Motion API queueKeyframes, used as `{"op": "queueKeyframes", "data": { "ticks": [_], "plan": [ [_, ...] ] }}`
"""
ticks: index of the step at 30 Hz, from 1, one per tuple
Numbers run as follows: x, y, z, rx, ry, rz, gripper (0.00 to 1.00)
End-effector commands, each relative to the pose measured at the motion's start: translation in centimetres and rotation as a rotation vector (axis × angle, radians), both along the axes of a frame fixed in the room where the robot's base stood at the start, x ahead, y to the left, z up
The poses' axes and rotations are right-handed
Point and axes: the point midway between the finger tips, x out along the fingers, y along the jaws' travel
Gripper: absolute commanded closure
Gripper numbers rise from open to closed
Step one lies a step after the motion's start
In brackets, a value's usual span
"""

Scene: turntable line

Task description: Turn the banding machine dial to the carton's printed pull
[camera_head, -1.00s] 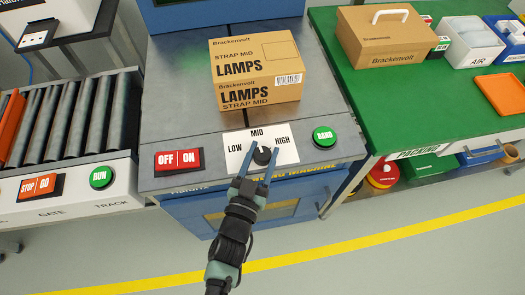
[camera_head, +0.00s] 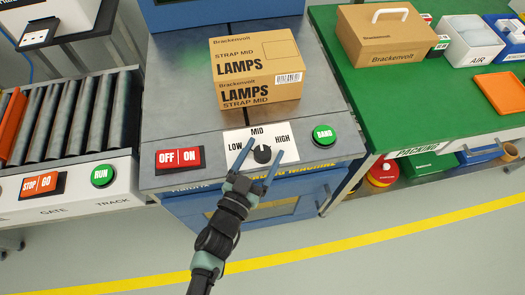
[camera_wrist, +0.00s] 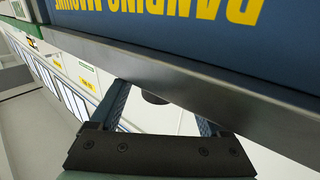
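The black dial (camera_head: 262,154) sits on a white plate (camera_head: 240,137) marked LOW, MID and HIGH on the banding machine's front top. Its pointer looks turned up toward MID, but it is small. The carton (camera_head: 256,72) on the machine is printed LAMPS and STRAP MID. My gripper (camera_head: 265,147) is open, its fingers spread to either side of the dial with gaps showing. In the wrist view, the open fingers (camera_wrist: 160,105) flank a dark round piece, likely the dial, partly hidden by the machine's edge.
A red OFF/ON switch (camera_head: 180,158) is left of the plate and a green BAND button (camera_head: 323,134) right of it. A roller track (camera_head: 68,115) stands at left, with a RUN button (camera_head: 102,175). A green packing table (camera_head: 420,110) with boxes stands at right.

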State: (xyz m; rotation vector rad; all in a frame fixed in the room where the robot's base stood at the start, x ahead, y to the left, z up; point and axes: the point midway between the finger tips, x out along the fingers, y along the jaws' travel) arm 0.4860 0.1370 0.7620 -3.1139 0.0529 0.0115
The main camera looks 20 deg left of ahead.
Motion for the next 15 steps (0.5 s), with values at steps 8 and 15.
{"op": "queueKeyframes", "data": {
  "ticks": [8, 15],
  "plan": [
    [0.1, 0.0, 0.2, -0.002, -0.006, 0.000, 0.19],
    [-2.0, 0.3, 0.3, -0.001, -0.004, 0.003, 0.19]
  ]
}}
